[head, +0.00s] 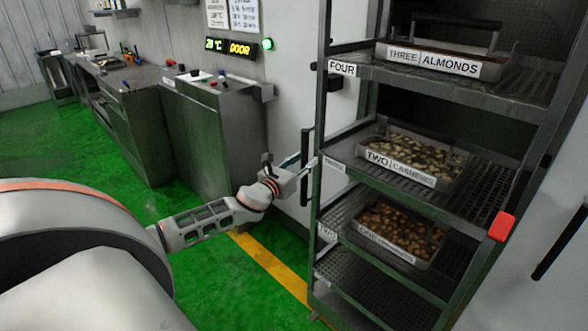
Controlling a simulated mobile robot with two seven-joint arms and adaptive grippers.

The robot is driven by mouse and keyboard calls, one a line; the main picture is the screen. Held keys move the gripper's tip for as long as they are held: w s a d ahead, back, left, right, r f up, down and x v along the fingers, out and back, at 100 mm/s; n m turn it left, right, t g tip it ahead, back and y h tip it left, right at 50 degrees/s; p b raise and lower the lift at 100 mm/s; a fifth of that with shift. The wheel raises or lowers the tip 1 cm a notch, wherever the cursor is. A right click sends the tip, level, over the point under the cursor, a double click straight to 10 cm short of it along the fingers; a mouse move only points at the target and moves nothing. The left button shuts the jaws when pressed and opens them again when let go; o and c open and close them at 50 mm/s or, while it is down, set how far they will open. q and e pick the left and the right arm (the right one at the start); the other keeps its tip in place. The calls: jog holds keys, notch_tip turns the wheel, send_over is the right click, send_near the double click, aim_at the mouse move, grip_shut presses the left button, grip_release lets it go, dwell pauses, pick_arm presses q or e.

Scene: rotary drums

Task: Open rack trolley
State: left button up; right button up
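The rack trolley (323,130) is a tall dark metal frame at the right, with mesh shelves. It holds a tray labelled THREE ALMONDS (432,62), a tray labelled TWO CASHEWS (400,177) and a lower tray of brown nuts (385,243). A red block (502,227) sits on its right front post. My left gripper (299,170) is at the trolley's left front post, close to a dark vertical handle (305,198). Whether it touches the handle or the post, and how far its fingers are apart, is unclear. My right gripper is out of view.
Steel counters (215,125) with small items line the wall at the left. A lit DOOR sign (240,48) with a green lamp hangs above. The green floor (90,170) is clear, with a yellow stripe (270,263) before the trolley. Another dark handle (560,242) is at far right.

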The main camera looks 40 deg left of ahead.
pick_arm(q)
jog(key=s+d, duration=0.1)
jog(key=s, duration=1)
jog(key=shift+s+d, duration=0.15)
jog(key=s+d+f+n+g+h, duration=0.1)
jog(key=s+d+f+n, duration=0.35)
jog(key=f, duration=0.25)
jog(key=s+d+f+n+g, duration=0.25)
jog(key=d+f+n, duration=0.2)
jog(key=f, duration=0.25)
jog(key=s+d+f+n+g+h, duration=0.1)
jog(key=s+d+f+n, duration=0.3)
jog(key=f+n, duration=0.25)
jog(key=s+d+f+n+g+h, duration=0.1)
jog(key=s+d+f+n, duration=0.3)
jog(key=d, duration=0.5)
jog(key=s+d+f+n+g+h, duration=0.1)
jog(key=s+d+f+n+h, duration=0.1)
jog(key=s+d+f+n, duration=0.2)
jog(key=s+d+n, duration=0.3)
jog(key=d+n, duration=0.3)
jog(key=n, duration=0.1)
jog(key=shift+s+f, duration=0.2)
jog(key=shift+s, duration=0.2)
jog(key=shift+a+g, duration=0.1)
jog(key=shift+g, duration=0.15)
